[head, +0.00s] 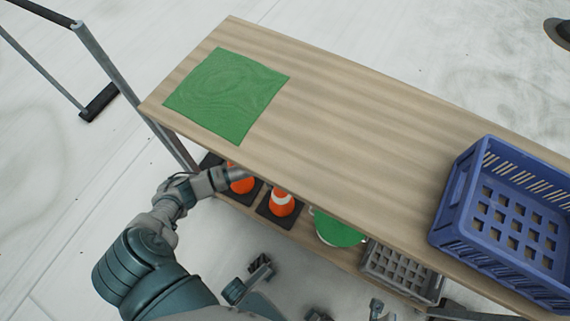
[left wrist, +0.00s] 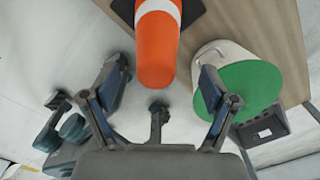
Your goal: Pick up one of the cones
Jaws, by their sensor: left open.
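Two orange cones with dark square bases stand on the lower shelf in the head view: a left cone (head: 243,185), partly covered by my left arm, and a right cone (head: 282,204) with a white band. My left gripper reaches in under the tabletop's front edge, and its fingers are hard to make out there. In the left wrist view my left gripper (left wrist: 160,88) is open and empty. An orange cone with a white band (left wrist: 157,50) lies ahead, its tip between the spread fingers. I see no contact.
The wooden tabletop (head: 330,120) overhangs the shelf. It carries a green mat (head: 225,95) and a blue crate (head: 462,190). A green-lidded pail (head: 338,232) stands right of the cones and close by the right finger in the left wrist view (left wrist: 250,88). A grey crate (head: 400,270) is beyond.

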